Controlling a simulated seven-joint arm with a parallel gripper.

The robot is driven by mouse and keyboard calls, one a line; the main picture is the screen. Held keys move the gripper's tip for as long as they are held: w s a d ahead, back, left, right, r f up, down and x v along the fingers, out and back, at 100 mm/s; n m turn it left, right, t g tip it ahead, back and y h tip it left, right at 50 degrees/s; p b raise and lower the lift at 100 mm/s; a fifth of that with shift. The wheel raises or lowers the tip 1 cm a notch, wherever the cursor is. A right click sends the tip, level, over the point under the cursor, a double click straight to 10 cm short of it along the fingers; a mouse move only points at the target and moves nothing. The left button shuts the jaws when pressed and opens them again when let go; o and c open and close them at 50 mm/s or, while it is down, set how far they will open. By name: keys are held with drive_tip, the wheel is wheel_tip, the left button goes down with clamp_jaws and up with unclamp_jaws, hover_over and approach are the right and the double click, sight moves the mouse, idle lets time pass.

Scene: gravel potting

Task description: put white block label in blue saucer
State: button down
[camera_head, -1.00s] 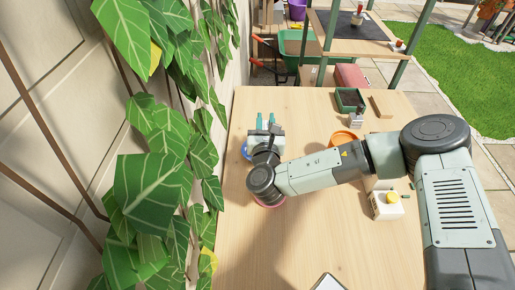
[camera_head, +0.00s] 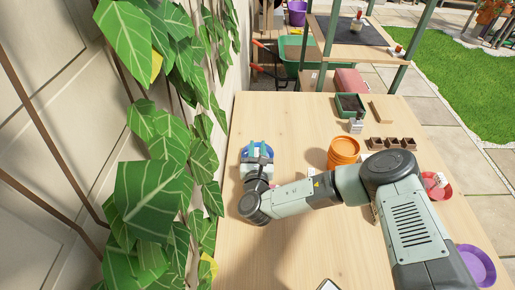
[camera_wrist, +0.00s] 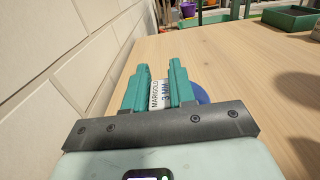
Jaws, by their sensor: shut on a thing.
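My gripper (camera_head: 257,148) is over the far left part of the table. Its teal fingers (camera_wrist: 158,88) are shut on a white block label (camera_wrist: 158,96) with the print "MARIGOLD 3 MM", seen between them in the wrist view. The blue saucer (camera_wrist: 203,96) lies just beyond and beneath the fingers. In the head view, only blue edges of it show around the gripper, which hides most of it. I cannot tell whether the label touches the saucer.
Stacked orange pots (camera_head: 343,151) stand right of my gripper. Behind are a dark green tray (camera_head: 350,105), a grey-white block (camera_head: 356,125) and small brown pots (camera_head: 392,143). A red saucer (camera_head: 443,190) and purple saucer (camera_head: 480,265) lie right. A leafy wall borders the left.

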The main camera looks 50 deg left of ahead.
sight(257, 156)
drive_tip(key=c, duration=0.9)
unclamp_jaws()
drive_tip(key=shift+f, duration=0.15)
drive_tip(key=shift+c, duration=0.2)
drive_tip(key=shift+r, duration=0.2)
drive_tip(key=shift+s+d+r, duration=0.25)
drive_tip(key=shift+s+d, duration=0.3)
drive_tip(key=shift+s+d+r, duration=0.25)
drive_tip(key=shift+s+d, duration=0.25)
drive_tip(key=shift+d, duration=0.05)
wheel_tip(257, 156, up, 6)
drive_tip(key=shift+f, duration=0.1)
